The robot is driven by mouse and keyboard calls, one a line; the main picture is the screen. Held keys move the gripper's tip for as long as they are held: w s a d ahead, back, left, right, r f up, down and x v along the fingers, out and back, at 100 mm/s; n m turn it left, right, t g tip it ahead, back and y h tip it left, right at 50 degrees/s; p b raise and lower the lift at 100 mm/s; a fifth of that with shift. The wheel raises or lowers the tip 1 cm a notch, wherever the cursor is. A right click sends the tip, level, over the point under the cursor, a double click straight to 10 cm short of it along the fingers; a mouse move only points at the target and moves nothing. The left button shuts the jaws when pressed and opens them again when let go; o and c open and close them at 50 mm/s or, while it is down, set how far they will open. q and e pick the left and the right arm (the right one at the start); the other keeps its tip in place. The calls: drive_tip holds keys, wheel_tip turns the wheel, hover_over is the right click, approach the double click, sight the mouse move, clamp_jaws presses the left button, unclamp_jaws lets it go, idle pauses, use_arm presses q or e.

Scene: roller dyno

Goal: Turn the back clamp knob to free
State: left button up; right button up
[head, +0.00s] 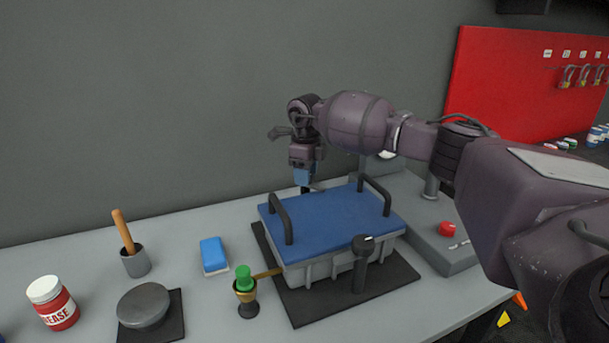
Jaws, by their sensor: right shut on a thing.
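A grey box with a blue lid (335,222) and two dark handles sits on a black mat (308,314). The front clamp knob (362,245), black with a white mark, stands on a post at the box's near side. My right gripper (304,182) reaches down behind the lid's far edge, fingers pointing down. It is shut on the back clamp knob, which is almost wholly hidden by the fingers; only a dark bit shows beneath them. I cannot tell which way that knob points. My left gripper is not in view.
A grey machine base with a red button (447,229) stands right of the box. On the left are a green-topped brass piece (244,279), a blue sponge (214,254), a cup (136,262) with a wooden handle, a round grey weight (143,305) and a grease jar (53,303).

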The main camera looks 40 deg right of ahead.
drive_tip(key=shift+n, duration=0.9)
drive_tip(key=n+b, duration=0.1)
drive_tip(key=n, duration=0.4)
drive_tip(key=shift+w+n+b, duration=0.1)
drive_tip(key=shift+n+b, duration=0.2)
drive_tip(key=n, duration=0.3)
drive_tip(key=shift+b, duration=0.4)
drive_tip(key=shift+n, duration=0.4)
drive_tip(key=shift+r, duration=0.1)
drive_tip(key=o, duration=0.9)
